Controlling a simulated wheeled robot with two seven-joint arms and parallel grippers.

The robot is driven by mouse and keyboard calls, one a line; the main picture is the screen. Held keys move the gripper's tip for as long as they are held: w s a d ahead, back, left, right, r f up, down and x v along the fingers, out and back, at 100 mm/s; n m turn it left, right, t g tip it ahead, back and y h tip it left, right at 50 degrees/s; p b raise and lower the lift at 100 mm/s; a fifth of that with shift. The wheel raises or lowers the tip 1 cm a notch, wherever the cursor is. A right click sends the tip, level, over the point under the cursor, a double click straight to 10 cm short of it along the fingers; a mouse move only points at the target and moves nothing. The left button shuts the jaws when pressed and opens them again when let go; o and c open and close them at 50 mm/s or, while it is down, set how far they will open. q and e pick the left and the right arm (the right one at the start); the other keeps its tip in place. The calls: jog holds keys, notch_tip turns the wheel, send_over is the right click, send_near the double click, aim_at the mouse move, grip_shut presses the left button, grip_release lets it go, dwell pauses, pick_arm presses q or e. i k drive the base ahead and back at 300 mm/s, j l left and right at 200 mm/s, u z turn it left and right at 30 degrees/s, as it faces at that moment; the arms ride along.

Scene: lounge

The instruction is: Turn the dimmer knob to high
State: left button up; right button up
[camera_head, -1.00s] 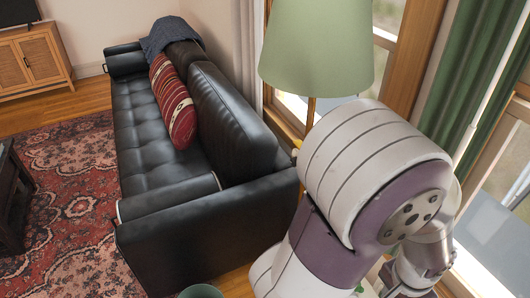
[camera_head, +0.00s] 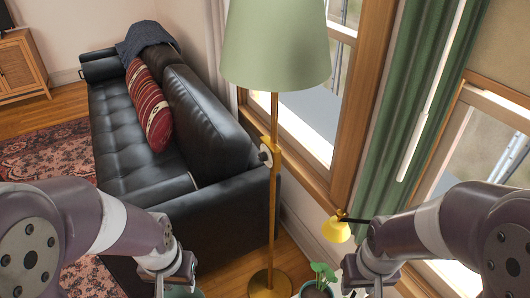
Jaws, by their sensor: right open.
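A floor lamp with a pale green shade (camera_head: 276,45) and a brass pole (camera_head: 272,215) stands in the middle of the view. A small dimmer knob (camera_head: 265,155), dark and white, sits on a brass fitting on the pole, below the shade. My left gripper (camera_head: 174,280) is low, left of the pole and apart from the knob; whether its jaws are open is unclear. My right gripper (camera_head: 364,287) is open at the lower right, apart from the lamp, with its tips near the bottom edge of the picture.
A black leather sofa (camera_head: 140,140) with a red pillow (camera_head: 150,108) stands left of the lamp. A yellow lamp head (camera_head: 337,229) and a potted plant (camera_head: 318,286) are at the lower right. Windows and a green curtain (camera_head: 420,100) lie behind. Space around the knob is clear.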

aim_at(263, 157)
jog(key=i+j+z, duration=0.1)
jog(key=j+z, duration=0.6)
jog(key=i+l, duration=0.05)
jog(key=l, duration=0.05)
